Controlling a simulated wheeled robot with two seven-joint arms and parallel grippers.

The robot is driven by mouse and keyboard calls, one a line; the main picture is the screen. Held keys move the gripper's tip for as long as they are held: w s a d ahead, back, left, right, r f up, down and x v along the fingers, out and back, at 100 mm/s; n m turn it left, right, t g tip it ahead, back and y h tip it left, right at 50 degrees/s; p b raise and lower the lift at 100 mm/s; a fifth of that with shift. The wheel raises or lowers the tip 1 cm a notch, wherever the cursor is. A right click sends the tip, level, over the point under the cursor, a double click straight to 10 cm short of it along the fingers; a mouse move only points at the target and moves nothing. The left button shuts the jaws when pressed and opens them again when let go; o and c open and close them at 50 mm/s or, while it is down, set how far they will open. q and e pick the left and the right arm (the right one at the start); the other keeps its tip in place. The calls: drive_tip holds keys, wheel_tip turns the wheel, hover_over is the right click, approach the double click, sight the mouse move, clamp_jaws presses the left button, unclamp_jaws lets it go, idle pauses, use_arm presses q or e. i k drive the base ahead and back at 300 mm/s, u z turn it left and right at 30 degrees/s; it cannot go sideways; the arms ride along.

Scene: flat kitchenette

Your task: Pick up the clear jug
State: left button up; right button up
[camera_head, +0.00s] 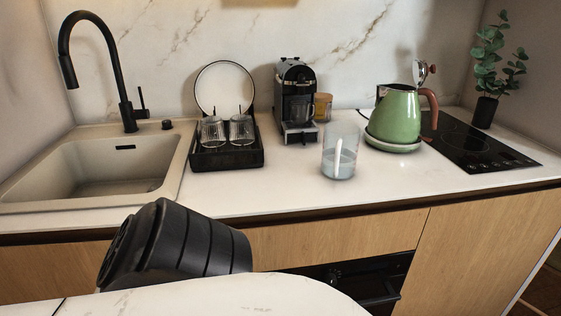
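The clear jug (340,155) stands upright on the white counter, right of the coffee machine and in front of the green kettle. It is see-through, with a bluish lower part and a pale vertical strip that may be its handle. Neither gripper shows in the head view. A black ribbed arm part, which seems to be mine, is low in the picture, in front of the counter and well apart from the jug.
A black drying rack (228,157) with two glasses and a plate (224,88) stands left of the coffee machine (296,95). The green kettle (398,118) is close behind the jug. A sink (100,165) is at left, a hob (480,146) at right. The counter front is clear.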

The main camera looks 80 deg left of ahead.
sight(341, 138)
drive_tip(key=k, duration=0.4)
drive_tip(key=u, duration=0.9)
